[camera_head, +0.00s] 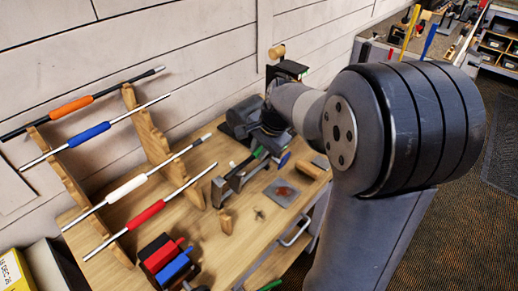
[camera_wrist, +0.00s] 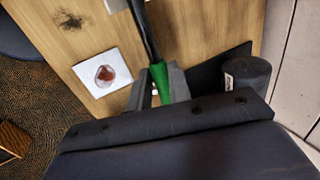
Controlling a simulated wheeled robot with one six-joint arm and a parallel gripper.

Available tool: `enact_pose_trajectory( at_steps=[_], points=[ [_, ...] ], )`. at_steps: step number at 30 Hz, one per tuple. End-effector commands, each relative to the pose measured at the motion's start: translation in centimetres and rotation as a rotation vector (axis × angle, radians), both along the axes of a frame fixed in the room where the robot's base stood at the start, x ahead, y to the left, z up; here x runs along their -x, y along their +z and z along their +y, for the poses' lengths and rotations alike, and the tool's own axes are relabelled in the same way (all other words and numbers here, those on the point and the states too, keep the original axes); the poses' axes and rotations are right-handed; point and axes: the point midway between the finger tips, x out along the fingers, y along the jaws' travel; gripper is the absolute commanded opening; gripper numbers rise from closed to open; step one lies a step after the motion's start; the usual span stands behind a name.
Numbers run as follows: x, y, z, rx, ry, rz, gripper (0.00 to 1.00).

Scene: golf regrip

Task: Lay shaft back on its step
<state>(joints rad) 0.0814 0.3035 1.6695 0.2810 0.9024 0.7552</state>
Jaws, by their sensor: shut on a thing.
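A dark shaft (camera_wrist: 145,35) with a green grip band (camera_wrist: 159,74) runs up from my gripper (camera_wrist: 160,90) in the wrist view. My gripper is shut on the shaft around the green band. In the head view the green band (camera_head: 259,152) shows small below my wrist, and my arm hides part of the gripper. Two stepped wooden supports stand at the left; I see the right one (camera_head: 152,130). Shafts with orange (camera_head: 70,107), blue (camera_head: 90,134), white (camera_head: 126,189) and red (camera_head: 146,214) bands lie across them. A wider gap shows between the blue and white ones.
A grey clamp-like fixture (camera_head: 235,178) stands on the wooden bench near my gripper. A pad with a reddish stain (camera_head: 283,192) lies to its right; it also shows in the wrist view (camera_wrist: 103,73). Red and blue blocks (camera_head: 165,255) sit at the front. The plank wall is behind.

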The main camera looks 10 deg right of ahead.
Motion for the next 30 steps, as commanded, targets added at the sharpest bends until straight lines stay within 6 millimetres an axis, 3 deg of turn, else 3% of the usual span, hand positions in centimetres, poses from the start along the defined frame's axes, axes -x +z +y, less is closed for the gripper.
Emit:
enact_pose_trajectory(
  at_steps=[30],
  points=[
    [0.5,2.6,-0.4,0.000,0.000,0.000,0.00]
  ],
)
